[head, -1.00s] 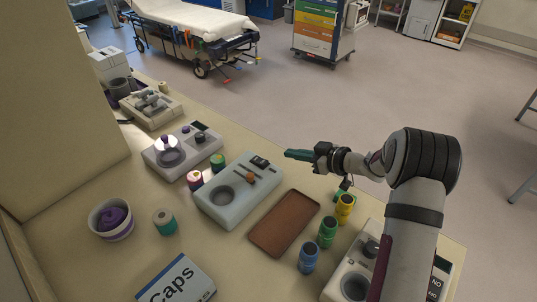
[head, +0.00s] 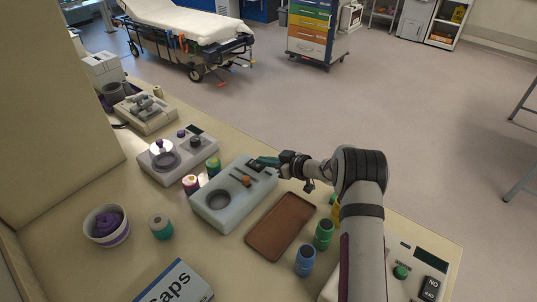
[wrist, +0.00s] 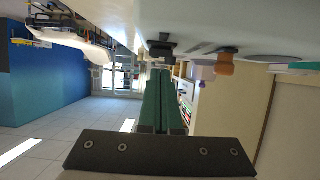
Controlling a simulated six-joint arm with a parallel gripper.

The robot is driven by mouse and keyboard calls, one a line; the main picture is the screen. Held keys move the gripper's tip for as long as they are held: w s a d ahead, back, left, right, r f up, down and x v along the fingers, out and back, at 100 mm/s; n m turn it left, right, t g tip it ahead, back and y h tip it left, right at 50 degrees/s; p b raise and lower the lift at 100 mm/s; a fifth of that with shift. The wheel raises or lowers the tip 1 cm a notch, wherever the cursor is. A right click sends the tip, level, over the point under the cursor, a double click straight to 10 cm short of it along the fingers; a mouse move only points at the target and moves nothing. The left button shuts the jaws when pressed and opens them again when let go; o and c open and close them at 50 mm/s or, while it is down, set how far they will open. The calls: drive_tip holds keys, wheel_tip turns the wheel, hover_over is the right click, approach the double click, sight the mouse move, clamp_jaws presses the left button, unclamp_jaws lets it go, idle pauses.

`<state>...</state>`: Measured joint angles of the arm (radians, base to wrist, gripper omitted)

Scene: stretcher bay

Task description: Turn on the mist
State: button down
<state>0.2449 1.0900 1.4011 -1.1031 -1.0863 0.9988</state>
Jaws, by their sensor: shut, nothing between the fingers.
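A pale grey-green device (head: 216,211) with a round dark well stands mid-counter. On its top are an orange knob (head: 246,181) and a small black switch-like part (head: 254,168) at its far right corner. I cannot tell which device makes mist. My gripper (head: 262,161) has green fingers, shut and empty, with tips close to the black part; contact is unclear. In the wrist view, the shut fingers (wrist: 161,74) point towards the black part (wrist: 161,46), with the orange knob (wrist: 225,64) to its right.
A white device (head: 160,165) with a purple-topped lid stands to the left. A brown tray (head: 281,226), a green jar (head: 323,234) and a blue jar (head: 305,260) lie right. Another device with a green button (head: 401,272) is partly behind my arm.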

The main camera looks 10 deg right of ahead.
drive_tip(key=shift+s+d+f, duration=0.1)
drive_tip(key=shift+f, duration=0.3)
drive_tip(key=shift+s+d+f, duration=0.1)
drive_tip(key=shift+d+f, duration=0.05)
drive_tip(key=shift+f, duration=0.5)
drive_tip(key=shift+r, duration=0.25)
drive_tip(key=shift+r, duration=0.7)
